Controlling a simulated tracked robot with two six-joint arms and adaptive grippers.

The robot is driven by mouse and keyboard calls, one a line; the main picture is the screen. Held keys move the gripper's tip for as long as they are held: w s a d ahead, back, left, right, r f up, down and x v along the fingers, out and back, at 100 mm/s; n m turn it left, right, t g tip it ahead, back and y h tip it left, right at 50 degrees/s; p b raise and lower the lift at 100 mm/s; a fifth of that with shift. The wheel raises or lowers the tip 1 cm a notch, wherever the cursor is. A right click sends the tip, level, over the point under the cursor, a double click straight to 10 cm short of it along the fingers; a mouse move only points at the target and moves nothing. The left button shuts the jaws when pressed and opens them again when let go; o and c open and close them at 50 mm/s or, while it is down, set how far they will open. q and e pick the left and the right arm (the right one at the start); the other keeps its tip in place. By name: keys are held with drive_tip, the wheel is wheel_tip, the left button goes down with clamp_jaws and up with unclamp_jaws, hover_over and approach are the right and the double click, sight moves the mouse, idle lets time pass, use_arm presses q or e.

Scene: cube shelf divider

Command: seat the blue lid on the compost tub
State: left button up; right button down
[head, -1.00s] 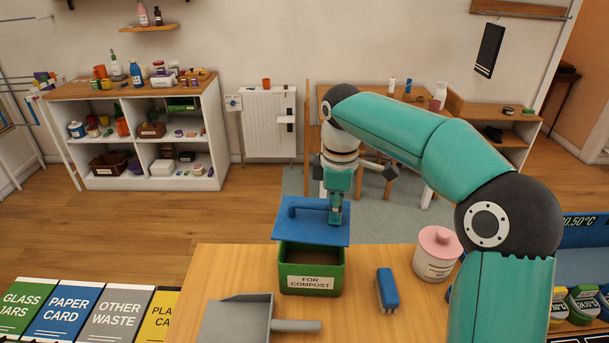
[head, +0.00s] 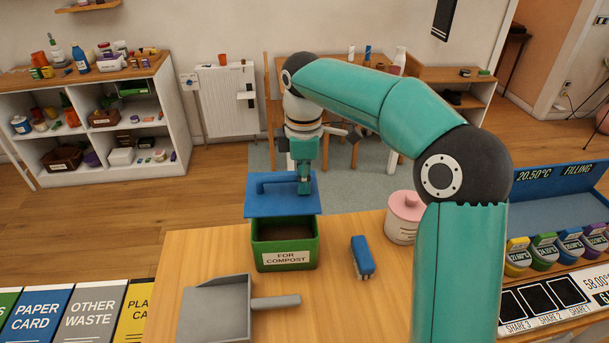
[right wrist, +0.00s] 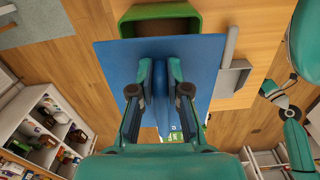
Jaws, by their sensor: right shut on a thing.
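The blue lid (head: 283,205) is a flat square plate with a raised bar handle (head: 285,178). My right gripper (head: 304,188) is shut on that handle; the right wrist view also shows both fingers (right wrist: 160,85) against it. The green compost tub (head: 286,250), labelled FOR COMPOST, stands open on the wooden table, dark inside. The lid is held apart from it, above and towards its far side, and looks roughly level. In the right wrist view the tub (right wrist: 160,10) shows past the lid's upper edge. My left gripper seems to show small at that view's right edge, jaws unclear.
A grey dustpan (head: 215,305) lies in front left of the tub. Labelled waste bins (head: 75,315) line the left front. Bare table lies between tub and brush.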

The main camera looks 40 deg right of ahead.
sight(304, 197)
wheel_tip(304, 197, down, 5)
drive_tip(key=b, duration=0.2)
drive_tip(key=shift+b, duration=0.4)
drive_tip(key=shift+f, duration=0.45)
drive_tip(key=shift+f+b, duration=0.65)
drive_tip(key=shift+f, duration=0.4)
idle(0.7)
drive_tip(key=c, duration=1.5)
unclamp_jaws()
drive_tip(key=shift+o, duration=0.2)
drive_tip(key=o, duration=0.6)
drive_tip(key=shift+c, duration=0.2)
